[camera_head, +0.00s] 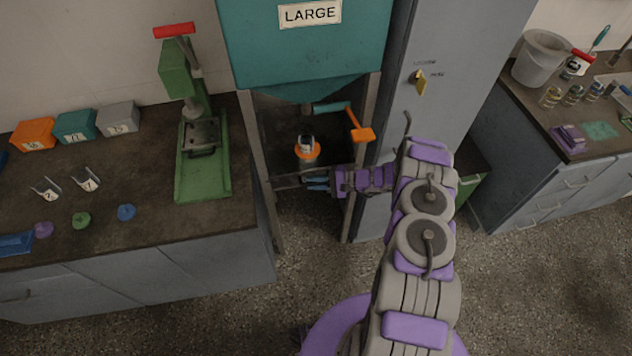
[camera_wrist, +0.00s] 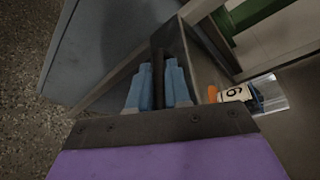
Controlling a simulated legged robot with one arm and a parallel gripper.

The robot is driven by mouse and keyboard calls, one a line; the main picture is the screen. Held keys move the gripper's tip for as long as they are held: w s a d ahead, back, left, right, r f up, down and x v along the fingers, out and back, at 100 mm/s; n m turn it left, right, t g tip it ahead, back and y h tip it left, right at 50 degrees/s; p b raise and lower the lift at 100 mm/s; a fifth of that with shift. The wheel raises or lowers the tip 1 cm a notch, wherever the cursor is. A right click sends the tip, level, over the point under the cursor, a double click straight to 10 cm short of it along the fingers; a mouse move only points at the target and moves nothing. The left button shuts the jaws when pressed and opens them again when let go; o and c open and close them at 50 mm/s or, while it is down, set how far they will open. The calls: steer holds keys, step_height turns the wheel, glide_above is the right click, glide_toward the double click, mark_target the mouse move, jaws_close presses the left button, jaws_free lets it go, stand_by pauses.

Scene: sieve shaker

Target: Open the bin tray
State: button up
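In the head view, a dark tray edge (camera_head: 290,182), which looks like the bin tray, spans low between the legs under the teal hopper marked LARGE (camera_head: 300,45). My gripper (camera_head: 312,184) reaches in from the right and its blue fingers are at this edge. In the wrist view, the two blue fingertips (camera_wrist: 158,70) stand close together, one on each side of a narrow dark bar that fills the gap. Whether they press on it I cannot tell. A dark panel (camera_wrist: 196,62) lies just to the right of the fingers.
An orange-rimmed container (camera_head: 307,153) stands under the hopper, below an orange-ended lever (camera_head: 360,134). A grey cabinet (camera_head: 430,80) stands close at the right. The left counter (camera_head: 130,170) holds a green press (camera_head: 200,150) and bins. The floor in front is clear.

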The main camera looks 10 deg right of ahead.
steer(key=shift+d, duration=0.3)
jaws_close()
steer(key=shift+a, duration=0.1)
steer(key=shift+a, duration=0.1)
steer(key=s+p, duration=0.3)
steer(key=s, duration=1.3)
steer(key=shift+p, duration=0.3)
steer(key=shift+f, duration=0.1)
steer(key=shift+o, duration=2.1)
jaws_free()
steer(key=shift+w, duration=0.1)
steer(key=shift+d, duration=0.2)
steer(key=shift+d, duration=0.1)
